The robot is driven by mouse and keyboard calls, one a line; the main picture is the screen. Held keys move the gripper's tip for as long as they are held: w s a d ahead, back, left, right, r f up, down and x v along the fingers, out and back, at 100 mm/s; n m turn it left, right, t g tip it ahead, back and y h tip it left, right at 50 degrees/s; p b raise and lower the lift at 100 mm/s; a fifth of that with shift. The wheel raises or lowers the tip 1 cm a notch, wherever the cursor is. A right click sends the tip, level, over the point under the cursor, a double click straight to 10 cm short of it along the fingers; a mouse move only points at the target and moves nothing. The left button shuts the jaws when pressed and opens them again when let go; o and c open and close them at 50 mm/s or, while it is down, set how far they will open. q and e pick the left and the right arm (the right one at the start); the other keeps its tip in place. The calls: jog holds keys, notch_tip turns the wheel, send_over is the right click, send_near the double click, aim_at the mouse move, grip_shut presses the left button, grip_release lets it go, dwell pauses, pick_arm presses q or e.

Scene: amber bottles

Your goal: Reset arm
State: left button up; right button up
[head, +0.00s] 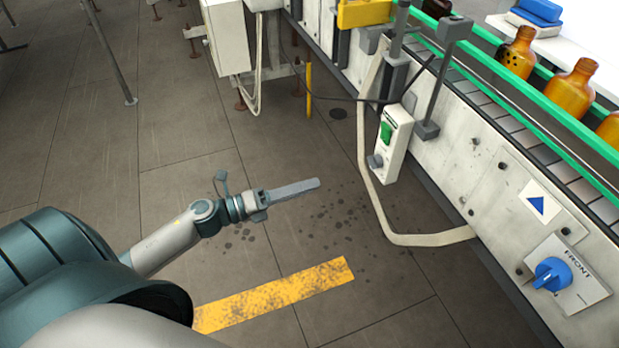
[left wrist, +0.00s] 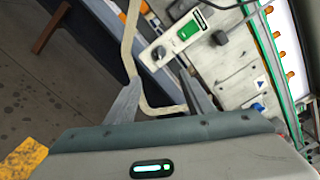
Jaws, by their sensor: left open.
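My left arm reaches in from the left in the head view. Its gripper (head: 293,190) hangs over the dark tiled floor, apart from the conveyor. In the left wrist view the two fingers of the left gripper (left wrist: 160,100) stand apart with nothing held between them. My right gripper is in neither view. Amber bottles stand on the conveyor at the upper right of the head view; one bottle (head: 571,88) shows clearly, and another (head: 517,54) has dark spots.
The conveyor (head: 480,165) runs along the right with a green rail. A control box with a green switch (head: 391,143), a bent pale pipe (head: 378,205) and a blue knob (head: 552,274) are on its side. A yellow stripe (head: 275,296) marks the floor. The floor around my gripper is clear.

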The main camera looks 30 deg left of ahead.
pick_arm(q)
jog(key=s+a+f+n+y+p, duration=0.2)
jog(key=f+n+y, duration=0.3)
jog(key=f+n, duration=0.5)
jog(key=s+a+f+n+y+p, duration=0.15)
jog(key=f+n+y, duration=0.25)
jog(key=f+n, duration=0.65)
jog(key=s+d+f+n+g+p, duration=0.1)
jog(key=s+d+f+n+g, duration=0.3)
jog(key=s+f, duration=0.6)
jog(key=s+d+f+n+g+p, duration=0.2)
jog(key=s+d+f+n+g, duration=0.2)
jog(key=s+d+f, duration=0.5)
jog(key=shift+s+d+f+n+g+y, duration=0.3)
jog(key=shift+s+f+n+g+y, duration=0.1)
jog(key=shift+s+f+n, duration=0.3)
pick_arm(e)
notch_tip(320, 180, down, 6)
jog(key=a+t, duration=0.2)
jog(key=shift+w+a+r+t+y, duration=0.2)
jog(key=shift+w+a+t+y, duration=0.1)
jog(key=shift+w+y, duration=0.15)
pick_arm(q)
jog(key=shift+w+m, duration=0.25)
